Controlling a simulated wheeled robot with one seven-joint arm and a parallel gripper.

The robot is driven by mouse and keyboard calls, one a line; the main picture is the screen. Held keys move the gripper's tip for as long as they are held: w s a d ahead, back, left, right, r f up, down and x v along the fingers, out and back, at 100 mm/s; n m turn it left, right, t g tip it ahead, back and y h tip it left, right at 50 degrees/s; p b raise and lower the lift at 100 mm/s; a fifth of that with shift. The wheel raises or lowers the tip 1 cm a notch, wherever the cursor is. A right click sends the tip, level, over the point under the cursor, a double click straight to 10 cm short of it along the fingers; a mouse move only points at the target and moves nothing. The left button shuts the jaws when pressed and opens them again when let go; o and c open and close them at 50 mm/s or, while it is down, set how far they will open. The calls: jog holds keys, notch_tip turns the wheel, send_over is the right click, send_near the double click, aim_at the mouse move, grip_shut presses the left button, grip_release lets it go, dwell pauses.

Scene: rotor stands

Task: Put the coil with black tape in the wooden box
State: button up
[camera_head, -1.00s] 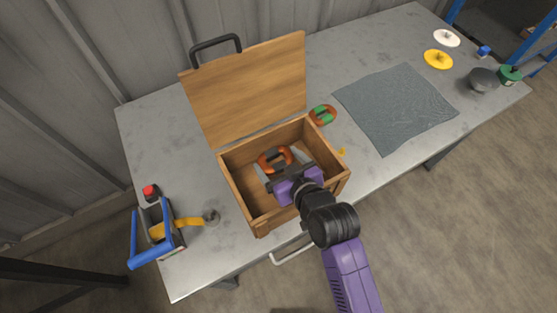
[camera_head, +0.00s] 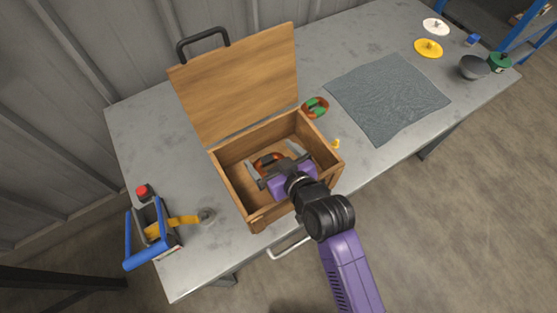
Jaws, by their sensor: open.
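The wooden box (camera_head: 229,187) stands on the grey table with its lid (camera_head: 240,85) raised at the back. The coil with black tape (camera_head: 263,164), copper-orange, is inside the box, partly hidden by my gripper. My gripper (camera_head: 279,163) is over the box opening with its two grey fingers spread apart, one on each side near the coil. I cannot tell whether a finger touches the coil.
A coil with green tape (camera_head: 315,107) lies right of the box, by a grey mat (camera_head: 388,97). A blue-handled tool (camera_head: 152,235) and a red-topped item (camera_head: 142,192) are at left. White (camera_head: 436,26) and yellow discs (camera_head: 428,48) and a bowl (camera_head: 473,67) are at far right.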

jog(key=shift+s+d+p, duration=0.1)
jog(key=shift+s+p, duration=0.1)
jog(key=shift+p, duration=0.1)
jog(key=v, duration=1.2)
jog(key=shift+r+b, duration=0.35)
jog(key=shift+r, duration=0.05)
jog(key=shift+w+r, duration=0.1)
jog(key=shift+w, duration=0.1)
jog(key=s+d+r+m+t+h, duration=0.2)
jog(key=s+d+r+m+t, duration=0.25)
jog(key=d+r, duration=0.3)
jog(key=s+d+h, duration=0.1)
jog(key=s+d, duration=0.2)
jog(key=s, duration=0.3)
jog(key=s+d+m+h, duration=0.1)
jog(key=s+d+h, duration=0.1)
jog(key=s, duration=0.5)
jog(key=s+d+m+h, duration=0.1)
jog(key=s+d, duration=0.3)
jog(key=s, duration=0.2)
jog(key=shift+s+d+f+h, duration=0.15)
jog(key=shift+d+f+h, duration=0.2)
jog(key=shift+d+h, duration=0.05)
